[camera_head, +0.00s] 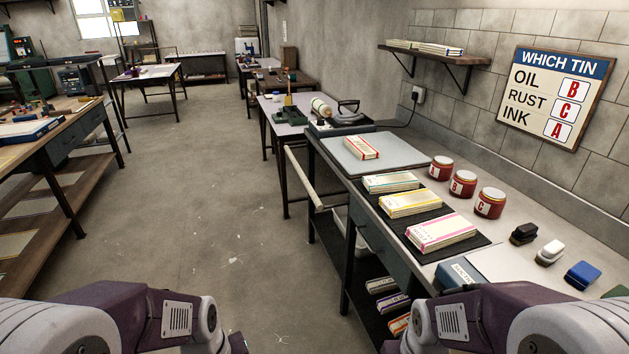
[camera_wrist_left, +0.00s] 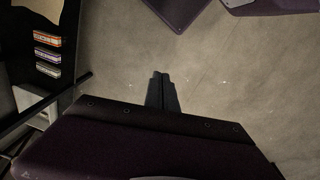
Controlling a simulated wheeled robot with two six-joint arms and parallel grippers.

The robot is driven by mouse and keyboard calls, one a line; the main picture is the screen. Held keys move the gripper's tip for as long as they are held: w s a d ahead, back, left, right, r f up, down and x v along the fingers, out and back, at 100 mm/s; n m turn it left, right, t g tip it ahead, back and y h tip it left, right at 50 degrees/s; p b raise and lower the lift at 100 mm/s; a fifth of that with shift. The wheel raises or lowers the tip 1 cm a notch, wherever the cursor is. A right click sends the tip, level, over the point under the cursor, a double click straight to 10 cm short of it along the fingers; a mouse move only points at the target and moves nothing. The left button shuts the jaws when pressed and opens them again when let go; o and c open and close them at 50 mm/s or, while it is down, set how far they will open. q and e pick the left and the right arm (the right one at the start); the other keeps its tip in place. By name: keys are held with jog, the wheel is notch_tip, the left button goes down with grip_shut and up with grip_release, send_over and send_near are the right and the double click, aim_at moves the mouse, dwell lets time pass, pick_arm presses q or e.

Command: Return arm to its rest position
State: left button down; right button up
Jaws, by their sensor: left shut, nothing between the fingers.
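My left gripper (camera_wrist_left: 163,78) shows in the left wrist view with its two dark fingers together and nothing between them. It hangs over bare grey floor, apart from the shelf and bench. In the head view, my left arm is at the bottom left and my right arm at the bottom right; both are bent low, and neither gripper's fingers show there. My right gripper is out of view.
The workbench on the right holds a grey mat (camera_head: 393,153) with a red-striped pack (camera_head: 361,148), more packs on a black mat (camera_head: 476,239), red tins (camera_head: 463,184) and brushes. A sign (camera_head: 553,97) hangs above. The lower shelf holds packs (camera_wrist_left: 47,56). The middle floor (camera_head: 215,210) is clear.

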pick_arm(q)
notch_tip(320, 180, up, 13)
jog(key=w+a+m+p, duration=0.1)
jog(key=m+p, duration=0.4)
jog(key=p, duration=0.8)
jog(key=shift+t+y, duration=0.3)
